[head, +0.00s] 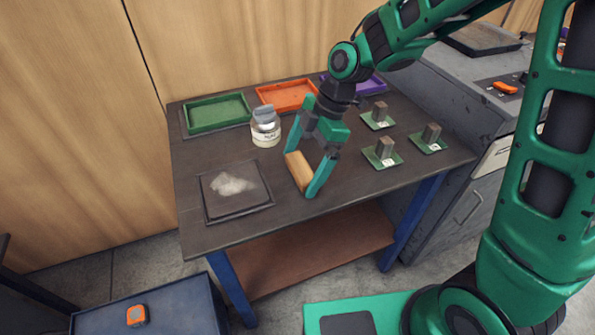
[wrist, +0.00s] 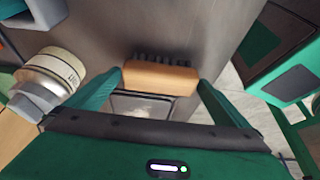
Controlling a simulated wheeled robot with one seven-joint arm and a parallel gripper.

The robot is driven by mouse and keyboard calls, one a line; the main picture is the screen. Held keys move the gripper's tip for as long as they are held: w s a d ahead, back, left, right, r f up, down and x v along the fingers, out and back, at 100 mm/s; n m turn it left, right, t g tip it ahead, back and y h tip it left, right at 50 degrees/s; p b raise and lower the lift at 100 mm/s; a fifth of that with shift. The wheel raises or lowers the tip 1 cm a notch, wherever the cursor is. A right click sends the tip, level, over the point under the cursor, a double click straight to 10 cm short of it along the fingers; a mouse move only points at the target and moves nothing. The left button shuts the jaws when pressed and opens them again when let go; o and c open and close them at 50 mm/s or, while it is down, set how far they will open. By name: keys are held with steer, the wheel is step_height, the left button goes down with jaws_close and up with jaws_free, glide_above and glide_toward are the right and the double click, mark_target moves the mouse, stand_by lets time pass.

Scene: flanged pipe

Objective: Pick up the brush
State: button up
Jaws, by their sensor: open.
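A lidded jar (head: 266,134) stands left of my gripper. A dark square plate (head: 212,212) with white powder lies farther left. Green (head: 217,111), orange (head: 287,96) and purple (head: 372,86) trays line the back. Small green plates (head: 383,160) with dark blocks stand to the right.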

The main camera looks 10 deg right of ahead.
mark_target(294, 168)
steer(key=shift+a+f, duration=0.1)
steer(key=shift+f, duration=0.25)
steer(key=shift+c, duration=0.3)
steer(key=c, duration=0.9)
steer(key=shift+c, duration=0.2)
steer(key=shift+r, duration=0.15)
step_height(294, 168, up, 4)
steer(key=s+a+r, duration=0.6)
steer(key=s+a, duration=0.1)
steer(key=s, duration=0.2)
steer(key=shift+r, duration=0.4)
steer(key=shift+s+a, duration=0.1)
